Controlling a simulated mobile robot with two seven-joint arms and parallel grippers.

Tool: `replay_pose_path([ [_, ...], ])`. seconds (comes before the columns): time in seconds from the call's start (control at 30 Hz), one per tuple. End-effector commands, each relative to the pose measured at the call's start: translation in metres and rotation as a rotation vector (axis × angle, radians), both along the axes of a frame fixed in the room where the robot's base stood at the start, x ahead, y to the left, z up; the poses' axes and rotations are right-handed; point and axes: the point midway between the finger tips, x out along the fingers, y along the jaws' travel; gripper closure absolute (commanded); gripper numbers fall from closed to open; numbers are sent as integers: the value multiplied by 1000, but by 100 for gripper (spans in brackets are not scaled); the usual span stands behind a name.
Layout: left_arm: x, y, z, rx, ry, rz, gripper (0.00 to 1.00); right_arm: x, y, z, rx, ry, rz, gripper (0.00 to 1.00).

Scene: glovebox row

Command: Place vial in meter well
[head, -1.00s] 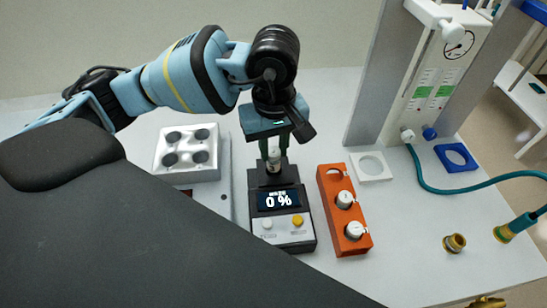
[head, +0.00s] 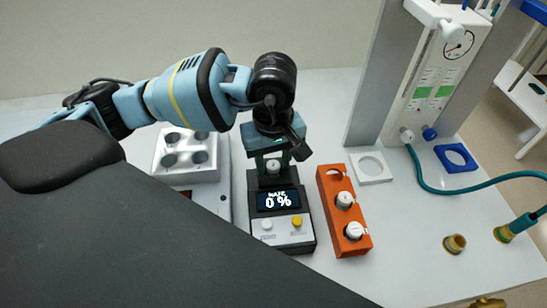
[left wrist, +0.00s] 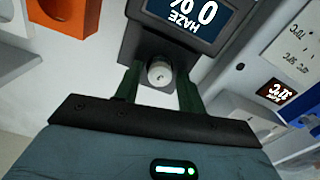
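The haze meter (head: 283,240) is a dark box with a display reading 0 %, a white button and a yellow button. A white-capped vial (head: 273,166) stands upright at the well in the back of the meter. Its lower part is hidden in the well. My left gripper (head: 273,160) is above the meter with one finger on each side of the vial. The left wrist view shows the vial's cap (left wrist: 160,73) between the two green fingers, with a gap on both sides, so the gripper is open. My right gripper is not in view.
An orange rack (head: 335,192) with two white-capped vials and an empty hole stands right of the meter. A light block with several wells (head: 187,176) stands on its left. A white square ring (head: 371,167) and teal hose (head: 470,188) lie further right.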

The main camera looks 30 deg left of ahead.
Motion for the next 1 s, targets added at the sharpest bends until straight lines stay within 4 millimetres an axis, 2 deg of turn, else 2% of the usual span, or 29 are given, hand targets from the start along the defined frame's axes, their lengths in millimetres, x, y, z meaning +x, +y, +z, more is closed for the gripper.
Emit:
replay_pose_path([
  [0.3, 0, 0, 1, 0, 0, 0, 54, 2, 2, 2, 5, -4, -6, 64],
  [0.47, 1, 0, 12, -2, -4, 0, 54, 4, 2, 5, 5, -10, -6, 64],
  [0.57, 1, 0, 27, -1, -4, 0, 54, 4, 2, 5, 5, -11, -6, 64],
  [0.8, 1, -1, 76, -2, -6, -1, 54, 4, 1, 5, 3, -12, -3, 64],
  [1.0, 1, -1, 108, -2, -4, 0, 54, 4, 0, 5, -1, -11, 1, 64],
])
